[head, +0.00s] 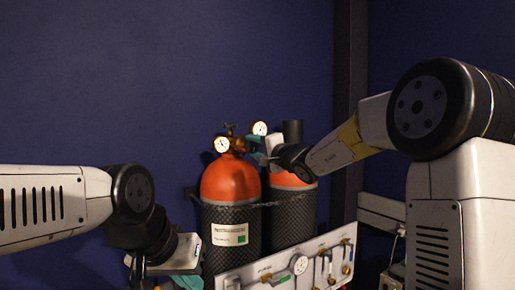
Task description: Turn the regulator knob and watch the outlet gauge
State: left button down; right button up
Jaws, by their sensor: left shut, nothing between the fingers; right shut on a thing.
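Two orange gas cylinders stand side by side, the left one (230,181) in front of the right one (292,181). A brass regulator (232,131) sits on top, with one white round gauge (222,145) at its left and another (260,128) at its right. I cannot tell which is the outlet gauge, and their needles are too small to read. My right gripper (256,150) reaches in from the right and is shut on the regulator knob, which its fingers mostly hide. My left gripper (187,282) is shut and empty, low at the left, partly cut off by the bottom edge.
Dark mesh sleeves (236,245) wrap the cylinders' lower parts. A pale panel (240,274) with a gauge (299,264) and brass valves stands low in front. A dark post (349,100) rises behind at the right. The space before the blue wall (120,80) at upper left is clear.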

jog(key=shift+d+m+t, duration=0.1)
jog(key=shift+m+t, duration=0.2)
jog(key=shift+m, duration=1)
jog(key=o, duration=1.4)
jog(key=shift+c, duration=0.2)
jog(key=r+v, duration=0.1)
jog(key=v, duration=0.6)
jog(key=shift+s+d+f, duration=0.2)
jog(key=shift+s+f, duration=0.15)
jog(key=shift+f, duration=0.1)
